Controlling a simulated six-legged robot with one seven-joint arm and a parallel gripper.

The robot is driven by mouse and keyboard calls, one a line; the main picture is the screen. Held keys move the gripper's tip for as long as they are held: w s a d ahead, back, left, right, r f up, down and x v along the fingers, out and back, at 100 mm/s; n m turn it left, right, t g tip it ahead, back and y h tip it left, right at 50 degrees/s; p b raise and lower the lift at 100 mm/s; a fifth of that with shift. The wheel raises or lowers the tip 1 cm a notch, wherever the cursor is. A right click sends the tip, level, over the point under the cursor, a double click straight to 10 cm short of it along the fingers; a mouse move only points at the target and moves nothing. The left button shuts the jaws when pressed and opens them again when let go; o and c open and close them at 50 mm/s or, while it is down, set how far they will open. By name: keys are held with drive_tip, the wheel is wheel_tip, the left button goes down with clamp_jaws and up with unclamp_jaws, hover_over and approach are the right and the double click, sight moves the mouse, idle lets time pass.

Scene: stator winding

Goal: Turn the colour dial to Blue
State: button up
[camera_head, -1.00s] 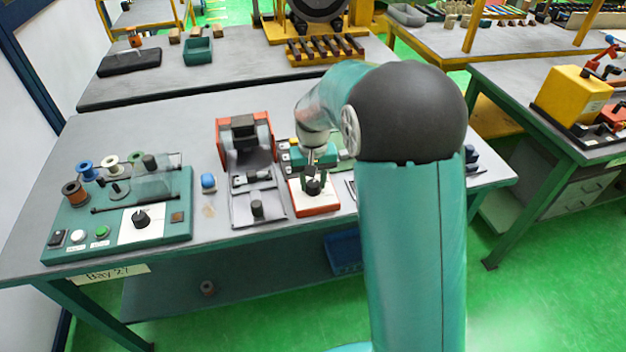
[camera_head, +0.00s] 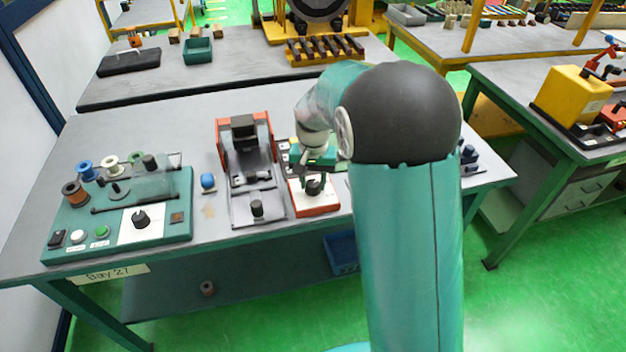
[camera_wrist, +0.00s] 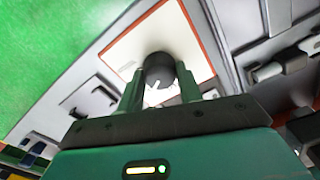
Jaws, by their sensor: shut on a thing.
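A black dial (camera_wrist: 159,71) with a white pointer mark sits on a white panel with a red-orange edge (camera_wrist: 197,27). In the head view the dial (camera_head: 314,187) stands on the red-edged white box (camera_head: 318,205) at the middle of the bench. My gripper (camera_wrist: 160,88) has its two green fingers on either side of the dial and is shut on it. In the head view my gripper (camera_head: 318,177) comes down onto the dial from above. The colour labels around the dial are too small to read.
A red-and-grey fixture (camera_head: 243,140) stands just left of the dial box. A green winding unit (camera_head: 120,215) with coloured spools and its own black knob is at the bench's left. A blue knob (camera_head: 208,181) stands between them. The bench's front edge is close by.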

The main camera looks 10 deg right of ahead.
sight(313, 183)
drive_tip(key=o, duration=1)
wheel_tip(313, 183, up, 14)
drive_tip(key=shift+f, duration=0.1)
drive_tip(key=s+r+n+t, duration=0.25)
drive_tip(key=s+r, duration=0.35)
drive_tip(key=s, duration=0.7)
drive_tip(key=s+t, duration=0.1)
drive_tip(key=s, duration=0.3)
drive_tip(key=s+f+n+t, duration=0.1)
drive_tip(key=s, duration=0.4)
drive_tip(key=s+f+n+t, duration=0.1)
drive_tip(key=s, duration=0.3)
drive_tip(key=shift+s, duration=0.2)
